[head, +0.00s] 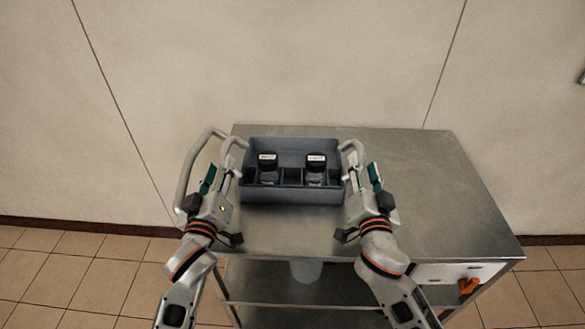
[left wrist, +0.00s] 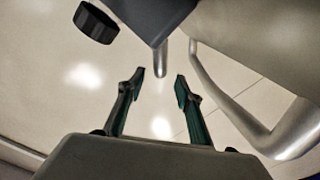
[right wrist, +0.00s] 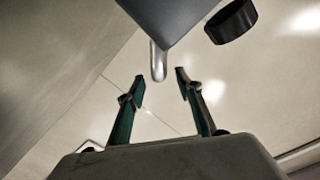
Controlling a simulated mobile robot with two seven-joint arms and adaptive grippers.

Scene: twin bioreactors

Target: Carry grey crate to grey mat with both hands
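The grey crate (head: 292,196) stands on the steel cart top, with a silver bar handle at each end. Two black-capped bottles (head: 267,165) (head: 316,165) stand in its compartments. My left gripper (head: 222,170) is beside the left end, open. In the left wrist view the left handle (left wrist: 160,62) lies just beyond the gap between its fingertips (left wrist: 160,77). My right gripper (head: 360,170) is beside the right end, also open. In the right wrist view the right handle (right wrist: 157,62) lies just beyond its fingertips (right wrist: 159,77). No grey mat is visible.
The steel cart top (head: 440,190) is bare to the right of the crate. A curved push bar (head: 187,170) rises at the cart's left end, close to my left gripper. A wall stands behind. An orange knob (head: 467,285) is on the front panel.

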